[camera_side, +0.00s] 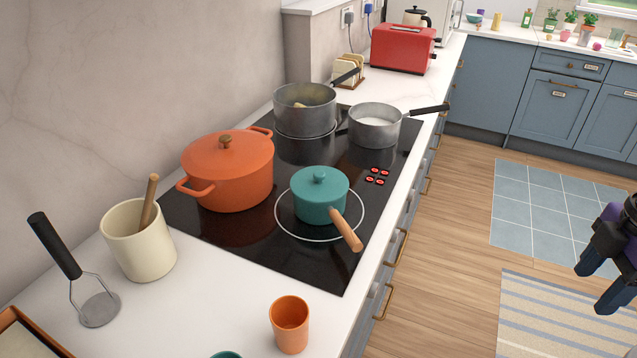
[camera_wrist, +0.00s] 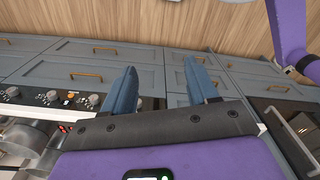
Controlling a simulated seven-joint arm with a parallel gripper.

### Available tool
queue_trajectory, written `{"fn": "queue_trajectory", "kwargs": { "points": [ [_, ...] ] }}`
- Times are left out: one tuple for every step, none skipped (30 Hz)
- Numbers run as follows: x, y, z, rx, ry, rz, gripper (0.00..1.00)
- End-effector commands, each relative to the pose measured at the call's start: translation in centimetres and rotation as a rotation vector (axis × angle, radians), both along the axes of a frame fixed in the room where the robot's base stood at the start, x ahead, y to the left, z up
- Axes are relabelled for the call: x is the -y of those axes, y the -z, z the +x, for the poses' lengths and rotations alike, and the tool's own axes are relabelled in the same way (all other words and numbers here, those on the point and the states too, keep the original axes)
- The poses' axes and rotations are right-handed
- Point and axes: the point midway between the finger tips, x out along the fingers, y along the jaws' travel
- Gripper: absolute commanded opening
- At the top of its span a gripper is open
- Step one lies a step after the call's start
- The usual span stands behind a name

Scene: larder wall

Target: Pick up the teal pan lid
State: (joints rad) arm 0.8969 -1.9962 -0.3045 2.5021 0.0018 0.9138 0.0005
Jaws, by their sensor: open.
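The teal pan lid (camera_side: 321,186) with its round knob sits on the small teal saucepan (camera_side: 318,210) in the side view. The saucepan stands inside a ring marking at the front of the black hob, its wooden handle (camera_side: 346,232) pointing toward the counter's front edge. My gripper (camera_side: 594,289) is at the right edge of the side view, out over the floor and well apart from the lid. Its two blue fingers are spread and empty in the wrist view (camera_wrist: 161,68). The lid cannot be made out in the wrist view.
An orange pot (camera_side: 228,178) stands left of the teal saucepan, and two grey pans (camera_side: 305,110) (camera_side: 374,128) stand behind it. A cream crock (camera_side: 138,242), masher (camera_side: 75,272) and orange cup (camera_side: 290,325) are on the near counter. Open floor lies between gripper and counter.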

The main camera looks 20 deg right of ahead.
Motion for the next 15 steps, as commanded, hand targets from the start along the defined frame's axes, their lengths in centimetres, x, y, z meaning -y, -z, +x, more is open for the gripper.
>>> {"fn": "queue_trajectory", "kwargs": {
  "points": [
    [0.0,0.0,0.0,0.0,0.0,0.0,0.58],
    [0.0,0.0,0.0,0.0,0.0,0.0,0.58],
    [0.0,0.0,0.0,0.0,0.0,0.0,0.58],
    [0.0,0.0,0.0,0.0,0.0,0.0,0.58],
    [0.0,0.0,0.0,0.0,0.0,0.0,0.58],
    [-0.1,-0.1,0.1,0.0,0.002,0.001,0.58],
    [-0.3,-0.1,0.3,0.0,0.003,0.003,0.58],
    [-0.6,-0.3,0.6,0.001,0.006,0.005,0.58],
    [-1.0,-0.5,1.0,0.001,0.01,0.01,0.58],
    [-1.5,-0.7,1.5,0.002,0.015,0.014,0.58],
    [-2.1,-0.9,2.1,0.004,0.021,0.019,0.58],
    [-3.0,-1.3,3.0,0.005,0.03,0.028,0.58],
    [-3.7,-1.6,3.9,0.007,0.037,0.036,0.58],
    [-4.5,-2.0,4.7,0.009,0.044,0.043,0.58],
    [-5.6,-2.4,6.0,0.012,0.056,0.054,0.58]
  ]
}}
